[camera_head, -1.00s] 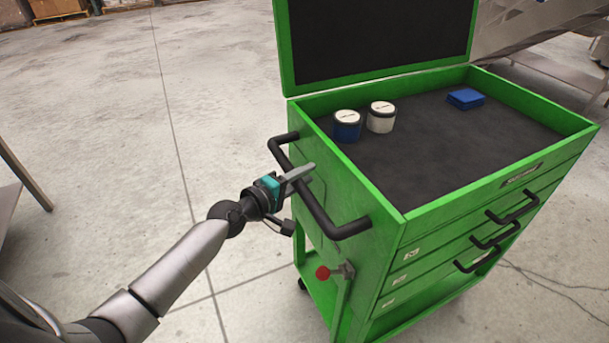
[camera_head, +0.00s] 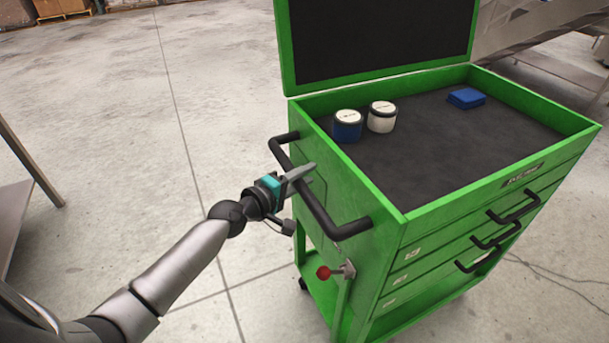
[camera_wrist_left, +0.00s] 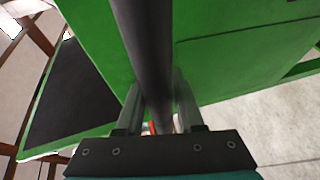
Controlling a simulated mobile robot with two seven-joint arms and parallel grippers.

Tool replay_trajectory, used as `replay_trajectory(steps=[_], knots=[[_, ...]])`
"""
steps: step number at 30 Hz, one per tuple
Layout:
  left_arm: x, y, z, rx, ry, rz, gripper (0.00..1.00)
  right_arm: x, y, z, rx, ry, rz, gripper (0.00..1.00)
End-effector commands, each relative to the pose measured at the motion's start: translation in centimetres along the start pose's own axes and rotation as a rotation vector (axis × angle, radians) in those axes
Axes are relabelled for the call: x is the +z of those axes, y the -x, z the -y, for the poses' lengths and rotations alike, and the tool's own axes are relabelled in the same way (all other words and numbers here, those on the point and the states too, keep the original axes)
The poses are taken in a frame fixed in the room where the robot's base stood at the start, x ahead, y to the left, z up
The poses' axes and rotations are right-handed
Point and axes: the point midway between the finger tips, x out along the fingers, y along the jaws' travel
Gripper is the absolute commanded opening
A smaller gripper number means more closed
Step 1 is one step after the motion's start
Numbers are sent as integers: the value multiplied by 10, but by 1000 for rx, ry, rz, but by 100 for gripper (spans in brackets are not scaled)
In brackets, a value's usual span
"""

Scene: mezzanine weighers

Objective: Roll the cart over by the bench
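The green cart (camera_head: 375,255) stands close in front of me with its lid up. Its black side handle (camera_head: 318,205) faces my left arm. My left gripper (camera_head: 300,178) is at this handle. In the left wrist view the fingers (camera_wrist_left: 158,112) lie on either side of the black handle bar (camera_wrist_left: 148,45), closed up against it. A red-knobbed lever (camera_head: 324,272) sits low on the cart's handle side. A grey table-like edge with a leg (camera_head: 12,215) shows at the far left; I cannot tell whether it is the bench. My right gripper is out of view.
Two round lidded tubs, one blue (camera_head: 347,127) and one white (camera_head: 382,118), and a flat blue block (camera_head: 466,98) rest on the cart top. Metal structures (camera_head: 535,30) stand behind right. The concrete floor (camera_head: 100,110) on the left is open.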

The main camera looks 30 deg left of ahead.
Motion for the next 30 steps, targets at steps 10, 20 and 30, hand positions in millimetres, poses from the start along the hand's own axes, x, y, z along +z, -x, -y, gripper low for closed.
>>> replay_trajectory(steps=[10, 20, 30], knots=[[0, 0, -1, 2, 0, 0, 62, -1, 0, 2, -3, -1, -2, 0], [0, 14, 0, 0, -2, 0, 62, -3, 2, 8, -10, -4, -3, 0], [0, 64, 1, -2, -1, 1, 62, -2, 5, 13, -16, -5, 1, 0]])
